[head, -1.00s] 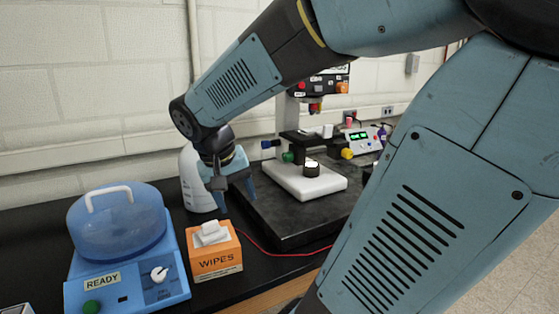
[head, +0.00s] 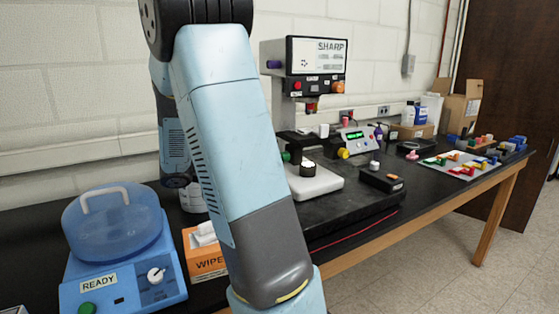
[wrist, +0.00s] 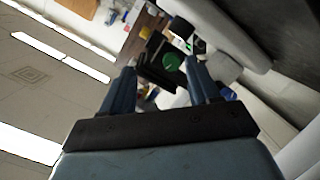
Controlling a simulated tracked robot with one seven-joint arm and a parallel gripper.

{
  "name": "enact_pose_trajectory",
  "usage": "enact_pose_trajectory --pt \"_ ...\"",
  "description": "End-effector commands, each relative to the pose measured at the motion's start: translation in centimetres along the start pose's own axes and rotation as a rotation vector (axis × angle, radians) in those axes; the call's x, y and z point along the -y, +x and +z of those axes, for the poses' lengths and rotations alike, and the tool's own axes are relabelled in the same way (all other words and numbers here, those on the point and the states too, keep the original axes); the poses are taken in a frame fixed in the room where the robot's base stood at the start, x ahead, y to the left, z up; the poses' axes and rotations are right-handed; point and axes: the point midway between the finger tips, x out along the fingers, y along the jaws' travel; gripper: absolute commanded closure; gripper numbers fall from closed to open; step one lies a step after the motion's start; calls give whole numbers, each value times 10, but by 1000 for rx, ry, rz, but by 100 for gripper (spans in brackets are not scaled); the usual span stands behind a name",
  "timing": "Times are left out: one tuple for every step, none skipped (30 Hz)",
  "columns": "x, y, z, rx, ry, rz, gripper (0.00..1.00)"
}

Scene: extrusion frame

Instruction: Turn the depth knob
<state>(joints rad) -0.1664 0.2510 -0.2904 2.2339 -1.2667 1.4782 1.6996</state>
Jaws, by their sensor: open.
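In the head view a microscope-like machine (head: 303,90) stands on a dark slab, with a green knob (head: 286,157) on its left side and a yellow knob (head: 343,153) on its right. No label shows which knob is the depth knob. In the wrist view a round green knob (wrist: 173,61) appears beyond and between the fingertips of my gripper (wrist: 163,82). The gripper is open and nothing is between its fingers. I cannot tell how far the knob is from them. In the head view my arm hides the gripper.
A blue centrifuge-like device (head: 115,250) with a clear dome and an orange wipes box (head: 203,255) stand at the left. A small display box (head: 357,142), a dark block (head: 383,180) and a tray of coloured bricks (head: 462,163) lie to the right on the table.

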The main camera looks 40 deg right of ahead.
Motion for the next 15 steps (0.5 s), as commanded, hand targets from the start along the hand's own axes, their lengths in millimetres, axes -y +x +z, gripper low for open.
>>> enact_pose_trajectory --pt "8 0 -5 -44 22 26 39" --pt "12 0 -8 -68 38 38 39" --pt "16 1 -11 -96 58 50 39" --pt "19 0 -14 -115 69 58 39" --pt "21 0 -16 -131 82 63 39" --pt "24 0 -18 -148 93 68 39" --pt "25 0 -19 -159 101 72 39" --pt "26 0 -20 -167 106 74 39" --pt "27 0 -21 -175 112 77 39" --pt "28 0 -22 -180 116 78 39" --pt "28 0 -23 -183 118 79 39" --pt "28 2 -23 -185 120 80 39" --pt "28 3 -24 -186 120 80 39" --pt "28 6 -24 -185 121 80 39" --pt "27 9 -24 -184 121 81 39"
